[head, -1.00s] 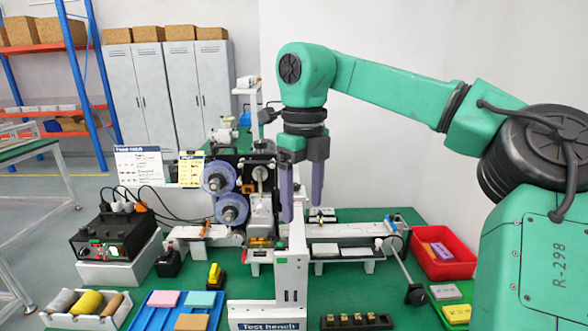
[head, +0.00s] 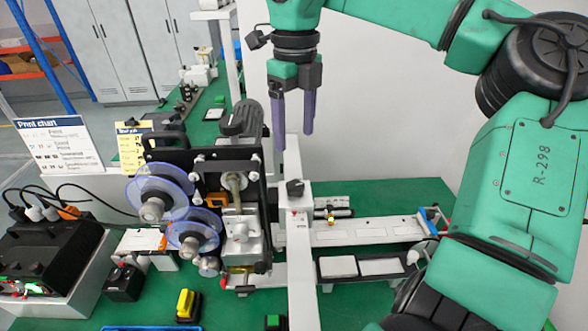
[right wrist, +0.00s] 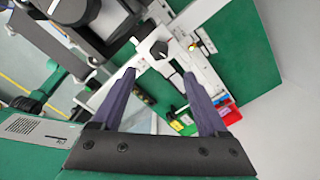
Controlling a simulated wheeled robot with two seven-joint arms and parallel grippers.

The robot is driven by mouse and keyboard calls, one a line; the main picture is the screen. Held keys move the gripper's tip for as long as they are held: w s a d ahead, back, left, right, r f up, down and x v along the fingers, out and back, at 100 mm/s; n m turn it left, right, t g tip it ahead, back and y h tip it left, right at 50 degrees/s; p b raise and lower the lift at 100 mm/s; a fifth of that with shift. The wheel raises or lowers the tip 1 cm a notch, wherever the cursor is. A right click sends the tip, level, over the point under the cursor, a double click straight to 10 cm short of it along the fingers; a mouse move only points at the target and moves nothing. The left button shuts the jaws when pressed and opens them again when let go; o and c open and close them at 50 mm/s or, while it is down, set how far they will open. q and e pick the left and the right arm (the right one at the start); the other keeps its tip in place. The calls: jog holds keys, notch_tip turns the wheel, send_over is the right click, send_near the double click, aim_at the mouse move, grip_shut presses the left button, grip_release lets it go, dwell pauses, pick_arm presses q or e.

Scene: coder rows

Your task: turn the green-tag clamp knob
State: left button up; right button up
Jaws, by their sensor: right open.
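A black knob (head: 295,187) sits on top of the white upright frame, right of the coder machine (head: 215,190). It also shows in the right wrist view (right wrist: 158,50), between and beyond my fingertips. I cannot make out a green tag on it; a small red mark shows just below it. My right gripper (head: 294,138) points down with its purple fingers open and empty. It appears above the knob, apart from it. In the right wrist view the open fingers (right wrist: 159,75) have nothing between them. My left gripper is not in view.
Blue film reels (head: 160,195) are on the machine's left side. A white rail (head: 365,230) runs right of the frame. A black control box (head: 45,245) with cables stands at left. A yellow-topped object (head: 187,304) lies in front.

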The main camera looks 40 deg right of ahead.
send_near(295, 185)
jog(key=shift+s+a+f+p, duration=0.2)
jog(key=shift+s+f+p, duration=0.15)
jog(key=f, duration=0.2)
jog(key=f+p, duration=0.1)
jog(key=f, duration=0.2)
jog(key=w+f, duration=0.1)
jog(key=f, duration=0.1)
jog(key=shift+d+f, duration=0.25)
jog(key=shift+d, duration=0.1)
jog(key=shift+s+f, duration=0.1)
jog(key=shift+f, duration=0.05)
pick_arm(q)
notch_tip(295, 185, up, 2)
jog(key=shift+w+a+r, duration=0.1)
pick_arm(e)
jog(key=shift+s+a, duration=0.1)
jog(key=shift+a, duration=0.05)
grip_shut()
